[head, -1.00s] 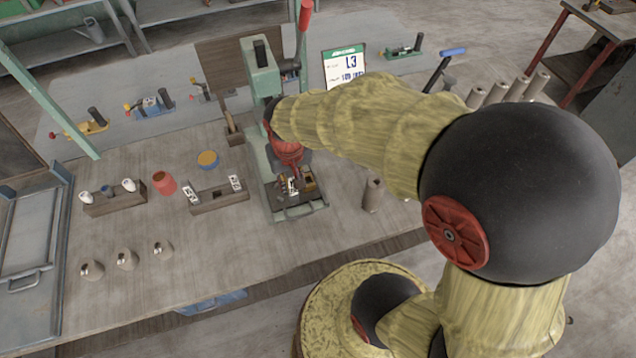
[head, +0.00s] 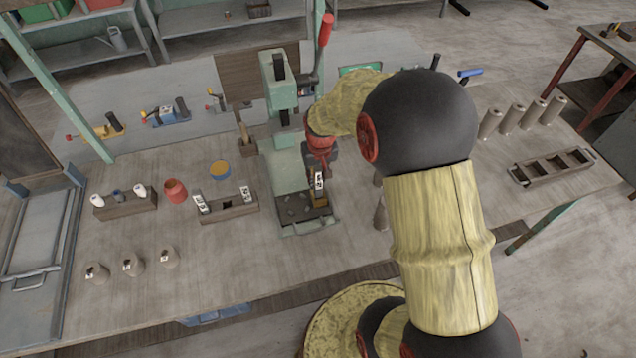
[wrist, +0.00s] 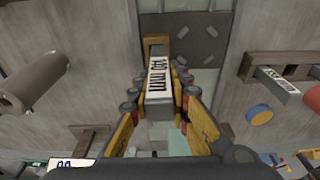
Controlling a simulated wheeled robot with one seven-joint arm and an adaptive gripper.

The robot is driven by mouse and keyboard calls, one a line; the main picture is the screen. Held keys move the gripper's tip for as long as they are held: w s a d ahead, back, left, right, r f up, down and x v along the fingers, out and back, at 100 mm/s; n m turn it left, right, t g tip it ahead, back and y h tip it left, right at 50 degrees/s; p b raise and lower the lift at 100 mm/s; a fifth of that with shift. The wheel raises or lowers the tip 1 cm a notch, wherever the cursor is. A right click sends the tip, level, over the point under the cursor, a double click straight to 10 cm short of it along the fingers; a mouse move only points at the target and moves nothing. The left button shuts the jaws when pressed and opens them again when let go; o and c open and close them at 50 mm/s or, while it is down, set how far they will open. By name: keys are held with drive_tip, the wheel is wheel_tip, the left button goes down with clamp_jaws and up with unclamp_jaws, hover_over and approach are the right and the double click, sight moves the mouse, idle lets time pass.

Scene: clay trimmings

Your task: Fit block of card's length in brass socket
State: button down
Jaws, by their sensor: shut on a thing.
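My gripper (wrist: 160,105) is shut on a grey block (wrist: 158,78) with a white label that appears to read 140 mm. The labelled block also shows in the head view (head: 319,181), below my gripper (head: 320,160). The brass socket (wrist: 156,41) is at the block's far end in the wrist view; in the head view the brass socket (head: 318,199) sits on the press base right below the block. I cannot tell whether the block's end is inside it. The card (head: 360,70) is mostly hidden behind my arm; only its green top shows.
The green press (head: 280,85) with a red-handled lever stands behind the socket. A wooden rack (head: 228,212) with two labelled blocks is to the left.

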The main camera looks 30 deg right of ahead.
sight(318, 183)
drive_tip(key=shift+w+d+f, duration=0.15)
drive_tip(key=shift+f, duration=0.15)
wheel_tip(318, 183, down, 4)
drive_tip(key=shift+b, duration=0.35)
drive_tip(key=shift+w+d, duration=0.1)
drive_tip(key=shift+r, duration=0.15)
drive_tip(key=c, duration=1.7)
unclamp_jaws()
drive_tip(key=shift+o, duration=0.2)
